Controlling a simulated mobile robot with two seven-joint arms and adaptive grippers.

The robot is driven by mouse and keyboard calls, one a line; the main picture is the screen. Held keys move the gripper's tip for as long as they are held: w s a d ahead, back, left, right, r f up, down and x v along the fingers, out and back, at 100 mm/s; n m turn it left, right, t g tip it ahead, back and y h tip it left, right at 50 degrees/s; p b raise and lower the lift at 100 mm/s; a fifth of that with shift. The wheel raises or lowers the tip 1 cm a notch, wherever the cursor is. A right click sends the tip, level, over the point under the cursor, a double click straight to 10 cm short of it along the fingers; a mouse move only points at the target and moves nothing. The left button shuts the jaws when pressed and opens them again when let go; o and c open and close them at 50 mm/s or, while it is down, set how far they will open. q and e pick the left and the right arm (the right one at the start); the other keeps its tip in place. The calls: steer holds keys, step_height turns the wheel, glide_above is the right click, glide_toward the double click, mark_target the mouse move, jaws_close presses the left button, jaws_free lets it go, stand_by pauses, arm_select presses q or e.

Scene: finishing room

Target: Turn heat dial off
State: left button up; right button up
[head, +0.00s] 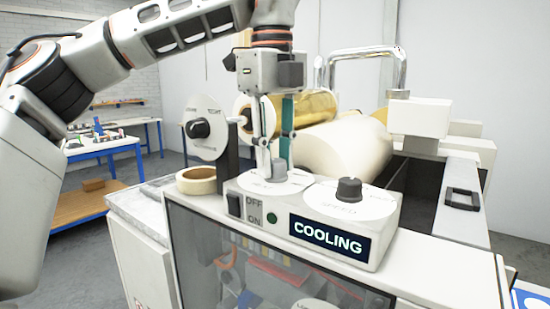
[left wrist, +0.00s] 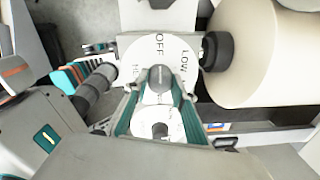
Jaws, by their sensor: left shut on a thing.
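The heat dial (head: 294,181) is a white disc on top of the white control box (head: 385,243), left of the speed dial. In the left wrist view its disc (left wrist: 146,50) shows OFF, LOW and partly hidden marks, with a grey knob (left wrist: 160,77) at its middle. My left gripper (head: 272,170) points down onto the disc in the head view, and its fingers are shut on the knob, hiding it there. The knob's exact pointing is hard to read. The box display (head: 331,243) reads COOLING. My right gripper is not in view.
The speed dial (head: 349,190) with a black knob stands right beside the heat dial. An OFF/ON switch (head: 235,204) and green light (head: 272,218) are on the box's front. A tape roll (head: 197,180), an upright disc (head: 205,145) and a large cream roll (head: 345,148) stand close by.

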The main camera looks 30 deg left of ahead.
mark_target(273, 161)
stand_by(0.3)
arm_select(q)
steer(key=o, duration=1.1)
steer(key=r, duration=1.2)
steer(key=shift+s, duration=0.25)
steer(key=shift+a+f, duration=0.1)
